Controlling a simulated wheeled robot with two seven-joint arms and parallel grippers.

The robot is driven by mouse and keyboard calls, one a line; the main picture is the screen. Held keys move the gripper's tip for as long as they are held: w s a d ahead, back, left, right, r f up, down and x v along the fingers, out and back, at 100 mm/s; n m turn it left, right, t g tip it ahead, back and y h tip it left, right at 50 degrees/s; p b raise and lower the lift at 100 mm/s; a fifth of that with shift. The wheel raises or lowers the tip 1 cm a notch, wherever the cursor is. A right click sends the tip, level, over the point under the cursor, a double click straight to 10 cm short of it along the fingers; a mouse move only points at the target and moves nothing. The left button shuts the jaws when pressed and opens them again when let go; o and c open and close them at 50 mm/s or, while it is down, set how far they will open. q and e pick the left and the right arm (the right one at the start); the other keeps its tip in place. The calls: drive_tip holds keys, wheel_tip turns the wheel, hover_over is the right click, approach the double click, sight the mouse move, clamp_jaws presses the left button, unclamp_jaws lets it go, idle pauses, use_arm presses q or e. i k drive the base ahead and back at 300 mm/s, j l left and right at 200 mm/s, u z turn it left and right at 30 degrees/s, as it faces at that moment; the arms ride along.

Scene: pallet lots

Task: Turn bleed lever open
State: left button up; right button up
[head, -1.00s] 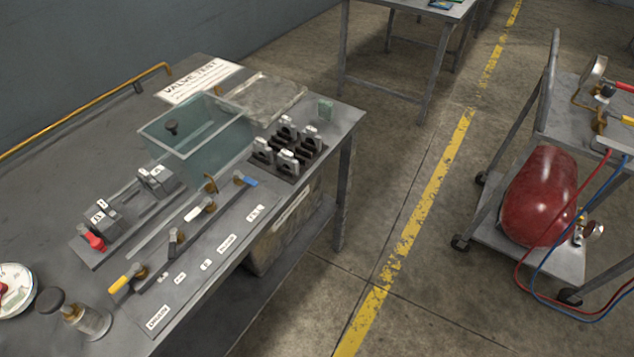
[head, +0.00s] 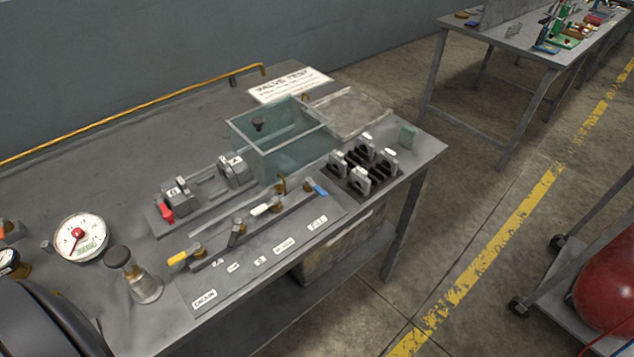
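A row of small valve levers lies on a grey manifold plate (head: 262,282) on the left bench. There is a yellow lever (head: 178,258), a dark lever (head: 234,239), a white lever (head: 262,209) and a blue lever (head: 320,189). Labels run along the plate's front. The nearest seems to read DRAIN (head: 205,298); the others are too small to read surely, so I cannot tell which lever is the bleed lever. Neither of my grippers is in view.
Behind the levers are a vise-like fixture with a red handle (head: 166,213) and a clear tank (head: 240,138). A dial gauge (head: 80,238) and a capped glass jar (head: 145,287) stand at left. A black rack (head: 345,183) holds several clamps. A cart with a red cylinder (head: 610,290) stands right.

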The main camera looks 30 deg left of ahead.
sight(275, 200)
drive_tip(key=u, duration=1.3)
